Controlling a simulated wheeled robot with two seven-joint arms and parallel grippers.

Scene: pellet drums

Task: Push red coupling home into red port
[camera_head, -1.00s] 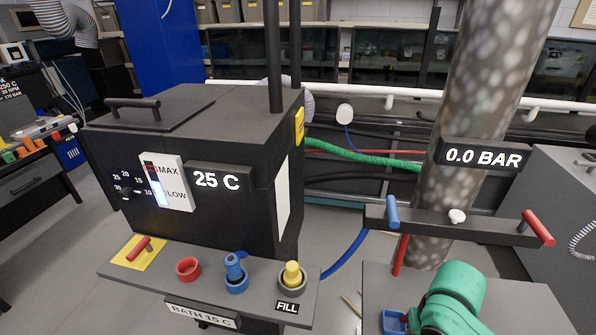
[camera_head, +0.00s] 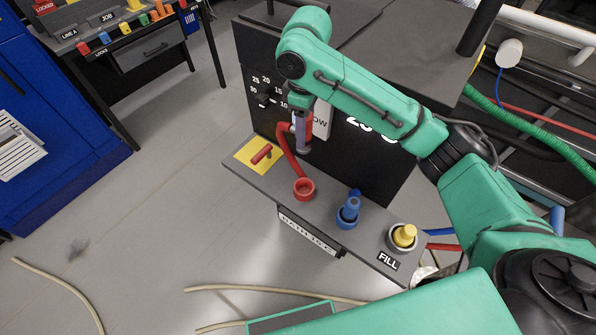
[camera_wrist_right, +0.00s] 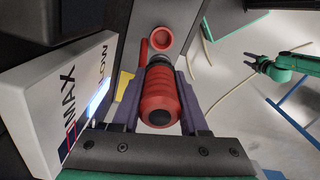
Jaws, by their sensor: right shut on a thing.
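The red port (camera_head: 304,188), a red ring, stands on the shelf of the bath, left of the blue port; its opening also shows in the wrist view (camera_wrist_right: 160,40). My right gripper (camera_head: 303,142) is above and behind it in the head view. In the wrist view its fingers are shut around the red coupling (camera_wrist_right: 159,92), a ribbed red cylinder with a dark end. The coupling is mostly hidden by the gripper in the head view. It appears apart from the port. My left gripper (camera_wrist_right: 254,62) is far off at the right in the wrist view, fingers spread.
A red hose (camera_head: 287,155) hangs beside the gripper. A red T-handle (camera_head: 262,154) sits on a yellow plate left of the port. The blue coupling (camera_head: 349,208) and yellow fitting (camera_head: 404,235) stand to the right. The bath's panel rises close behind.

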